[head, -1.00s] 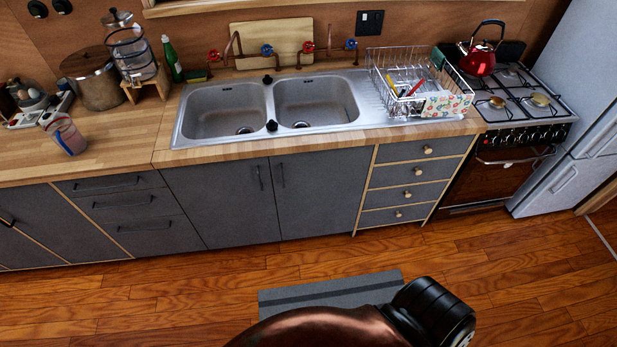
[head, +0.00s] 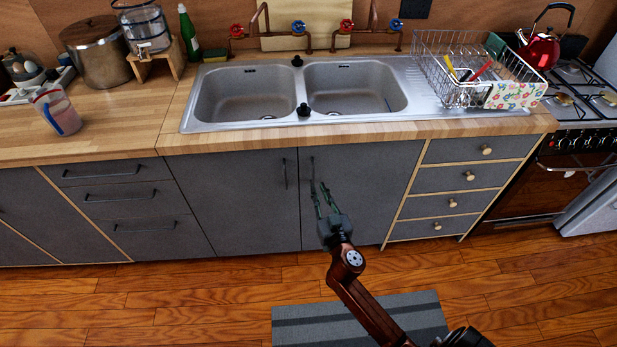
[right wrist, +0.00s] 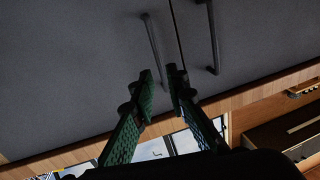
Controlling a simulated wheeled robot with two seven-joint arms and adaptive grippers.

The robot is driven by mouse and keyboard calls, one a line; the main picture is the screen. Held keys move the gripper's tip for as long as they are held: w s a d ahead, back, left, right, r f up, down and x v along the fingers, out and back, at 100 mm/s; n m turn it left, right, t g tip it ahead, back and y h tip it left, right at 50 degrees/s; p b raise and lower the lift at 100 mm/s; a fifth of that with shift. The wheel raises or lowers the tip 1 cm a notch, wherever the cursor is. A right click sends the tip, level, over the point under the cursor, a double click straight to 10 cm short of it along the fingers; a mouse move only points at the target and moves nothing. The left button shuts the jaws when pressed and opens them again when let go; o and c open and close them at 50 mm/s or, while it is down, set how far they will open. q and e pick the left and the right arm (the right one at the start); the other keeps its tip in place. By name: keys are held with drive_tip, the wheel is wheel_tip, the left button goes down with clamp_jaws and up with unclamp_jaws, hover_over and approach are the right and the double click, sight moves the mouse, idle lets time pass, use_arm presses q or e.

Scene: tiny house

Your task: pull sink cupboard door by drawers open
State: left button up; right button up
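The grey right sink cupboard door (head: 365,180) is shut, beside the stack of knobbed drawers (head: 455,205). Its dark upright bar handle (head: 312,166) is near its left edge. The left sink door (head: 240,190) is also shut, with its own handle (head: 285,174). My right gripper (head: 320,187) is in front of the right door, at its handle. In the right wrist view my green fingers (right wrist: 161,80) are apart, with one bar handle (right wrist: 152,45) running down towards the gap between them; contact cannot be told. My left gripper is not in view.
A double sink (head: 300,95) and dish rack (head: 480,75) are on the counter above. Drawers with bar handles (head: 125,200) are at left, the stove (head: 580,140) at right. A grey mat (head: 300,320) lies on the open wooden floor.

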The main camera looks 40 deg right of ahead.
sight(313, 177)
drive_tip(key=b+x, duration=0.1)
drive_tip(key=x, duration=0.6)
drive_tip(key=shift+w, duration=0.2)
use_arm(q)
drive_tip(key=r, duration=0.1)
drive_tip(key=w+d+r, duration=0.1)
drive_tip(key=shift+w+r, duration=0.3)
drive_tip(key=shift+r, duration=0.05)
use_arm(e)
drive_tip(key=shift+c, duration=0.5)
clamp_jaws()
